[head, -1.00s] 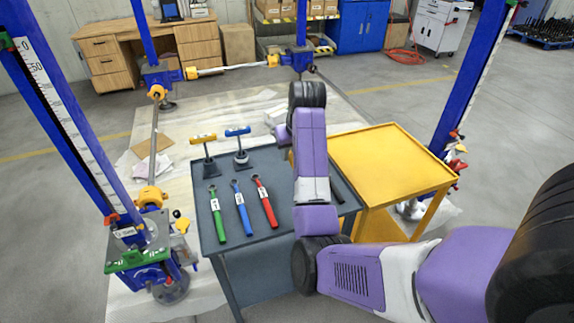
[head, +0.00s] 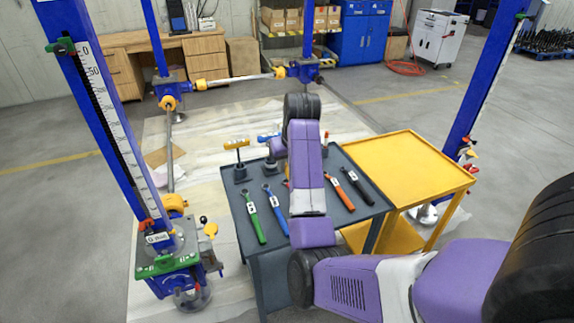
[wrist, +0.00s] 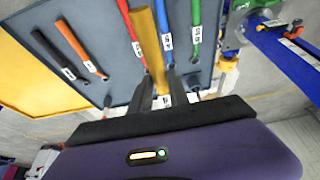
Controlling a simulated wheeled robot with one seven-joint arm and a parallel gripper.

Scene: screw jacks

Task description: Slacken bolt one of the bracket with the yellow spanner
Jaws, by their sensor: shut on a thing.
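The yellow spanner (wrist: 147,45) is in my gripper (wrist: 168,88), its shaft running up and away in the wrist view, above the grey tool trolley top. The fingers are shut around it near its labelled end. In the head view my own arm hides the gripper and this spanner. A green bracket (head: 168,264) sits low on the blue left screw jack (head: 108,120). Its bolts are too small to tell apart. A green part of the jack's foot also shows at the upper right of the wrist view (wrist: 234,30).
On the grey trolley (head: 240,200) lie green (head: 250,217), blue (head: 275,208), orange (head: 340,189) and black (head: 358,185) spanners; a red one (wrist: 130,25) is mostly hidden behind my arm. T-handled tools (head: 237,144) stand at its back. A yellow table (head: 400,165) adjoins right.

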